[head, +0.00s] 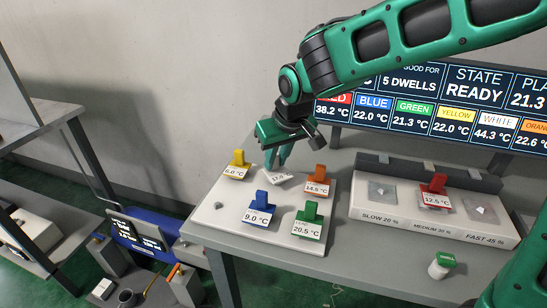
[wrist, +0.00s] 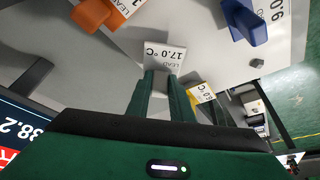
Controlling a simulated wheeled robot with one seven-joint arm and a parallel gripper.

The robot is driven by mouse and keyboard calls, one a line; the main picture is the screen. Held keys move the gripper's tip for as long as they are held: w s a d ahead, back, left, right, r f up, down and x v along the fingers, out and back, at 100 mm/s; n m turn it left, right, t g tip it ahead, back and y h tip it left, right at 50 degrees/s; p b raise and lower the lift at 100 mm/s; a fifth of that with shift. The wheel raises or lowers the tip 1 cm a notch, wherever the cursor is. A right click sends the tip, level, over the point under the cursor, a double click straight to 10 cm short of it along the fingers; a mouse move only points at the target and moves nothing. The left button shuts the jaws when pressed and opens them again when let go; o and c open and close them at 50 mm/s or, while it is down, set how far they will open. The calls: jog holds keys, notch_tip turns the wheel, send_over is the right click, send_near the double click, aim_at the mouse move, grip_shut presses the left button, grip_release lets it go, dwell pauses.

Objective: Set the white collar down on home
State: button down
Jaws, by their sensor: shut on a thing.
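The white collar (head: 278,179), with a tag reading 17.0 °C, is at the back of the pale board that I take to be home (head: 232,216). My gripper (head: 276,164) points down from above and is shut on the collar. In the wrist view the collar's tag (wrist: 165,57) shows just beyond the two green fingers (wrist: 165,90). The tag looks tilted in the head view. The fingers hide the collar's upper part, and I cannot tell whether its underside touches the board.
A yellow collar (head: 238,163), an orange collar (head: 317,177), a blue collar (head: 261,205) and a green collar (head: 309,216) stand close around it. At right, a red collar (head: 436,186) sits on the middle pad of the three-speed block (head: 420,227). A display (head: 450,110) stands behind.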

jog(key=shift+f, duration=0.3)
jog(key=c, duration=1.6)
grip_release()
jog(key=shift+o, duration=0.2)
jog(key=shift+r, duration=0.35)
jog(key=v, duration=1.2)
jog(key=shift+r, duration=0.2)
jog(key=shift+d, duration=0.1)
